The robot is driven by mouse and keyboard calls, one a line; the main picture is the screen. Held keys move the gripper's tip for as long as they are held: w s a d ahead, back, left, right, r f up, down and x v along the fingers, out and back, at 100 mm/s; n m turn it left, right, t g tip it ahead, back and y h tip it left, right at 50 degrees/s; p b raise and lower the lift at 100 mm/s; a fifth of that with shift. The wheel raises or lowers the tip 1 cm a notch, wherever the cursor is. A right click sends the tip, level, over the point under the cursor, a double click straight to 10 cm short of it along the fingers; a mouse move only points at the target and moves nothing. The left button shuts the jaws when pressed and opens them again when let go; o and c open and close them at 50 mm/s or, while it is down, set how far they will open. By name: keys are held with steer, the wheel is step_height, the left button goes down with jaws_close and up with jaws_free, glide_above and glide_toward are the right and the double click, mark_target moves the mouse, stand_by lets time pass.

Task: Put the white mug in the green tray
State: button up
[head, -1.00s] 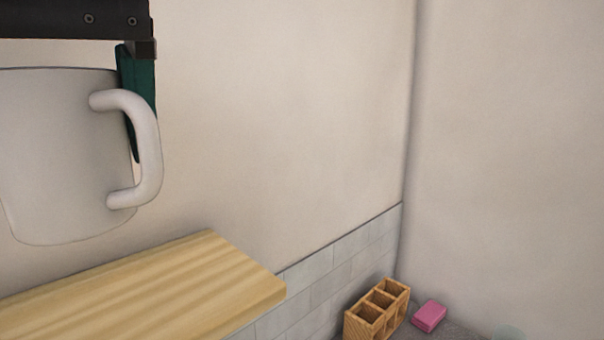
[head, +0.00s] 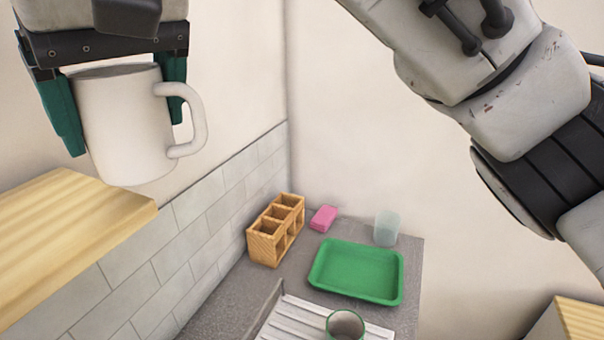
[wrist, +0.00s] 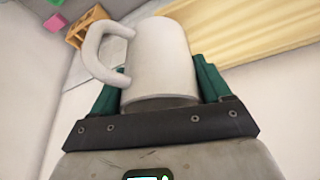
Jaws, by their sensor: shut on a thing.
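The white mug (head: 122,125) is upright in the upper left of the head view, with its handle to the right. My gripper (head: 120,108) is shut on it, with one green finger on each side of the body. The mug is up in the air beside a wooden shelf. In the wrist view the mug (wrist: 160,62) sits between the green fingers, its handle to the left. The green tray (head: 356,271) lies on the grey counter, lower and to the right of the mug, and looks empty.
On the counter are a wooden compartment box (head: 276,231), a pink block (head: 323,218), a translucent cup (head: 386,229), a ribbed white drainer (head: 300,322) and a green-rimmed cup (head: 345,325). The wooden shelf (head: 70,235) juts out at left. My arm fills the upper right.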

steer(key=w+d+f+m+h+b, duration=0.1)
steer(key=w+d+f+m+b, duration=0.15)
steer(key=w+d+f, duration=1.15)
steer(key=d+f+m+t+h+b, duration=0.15)
steer(key=d+f+m, duration=0.25)
steer(key=d+f, duration=1.3)
steer(key=b, duration=0.6)
glide_above(357, 273)
steer(key=shift+m, duration=0.25)
step_height(357, 273, down, 12)
steer(key=shift+f, duration=1.55)
steer(key=shift+f, duration=0.15)
